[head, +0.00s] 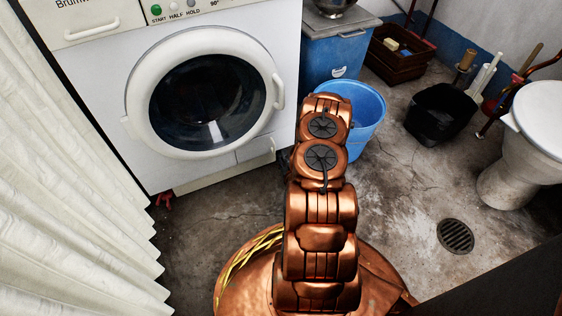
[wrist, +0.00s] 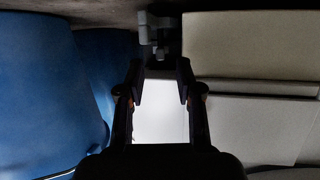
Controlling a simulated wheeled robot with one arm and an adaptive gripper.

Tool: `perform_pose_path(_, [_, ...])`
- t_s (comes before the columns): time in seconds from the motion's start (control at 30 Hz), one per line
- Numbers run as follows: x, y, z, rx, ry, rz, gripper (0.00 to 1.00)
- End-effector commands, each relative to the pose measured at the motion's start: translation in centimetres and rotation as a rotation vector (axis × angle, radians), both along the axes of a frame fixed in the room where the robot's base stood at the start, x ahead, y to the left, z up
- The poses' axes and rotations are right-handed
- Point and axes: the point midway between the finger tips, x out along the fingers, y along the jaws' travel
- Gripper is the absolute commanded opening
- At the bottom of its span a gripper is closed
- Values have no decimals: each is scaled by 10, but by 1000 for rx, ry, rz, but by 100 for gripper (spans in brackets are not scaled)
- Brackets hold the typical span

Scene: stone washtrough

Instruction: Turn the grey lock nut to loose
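A small grey fitting (wrist: 155,30), which looks like the grey lock nut on a foot of the washing machine, shows at the top middle of the wrist view. It is partly in shadow, and its turned position cannot be told. My gripper (wrist: 160,72) is open and empty. Its two dark fingertips are spread a little below the fitting in the picture, apart from it as far as I can see. In the head view my arm hides the gripper and the fitting. The white washing machine (head: 285,50) stands at the upper left there.
A blue bucket (head: 365,110) stands right of my arm, close to the machine and a blue cabinet (head: 330,62). A red foot (head: 164,201) shows under the machine's left corner. A black bin (head: 440,112), toilet (head: 520,150) and floor drain (head: 455,236) are farther right.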

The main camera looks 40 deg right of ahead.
Motion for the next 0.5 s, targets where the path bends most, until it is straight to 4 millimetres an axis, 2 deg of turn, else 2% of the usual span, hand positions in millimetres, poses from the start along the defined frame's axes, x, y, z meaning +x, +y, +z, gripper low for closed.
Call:
perform_pose_path(0.1, [3, -7, -9, 1, 2, -2, 35])
perform_pose_path(0.5, [7, -8, -9, 3, 2, 3, 34])
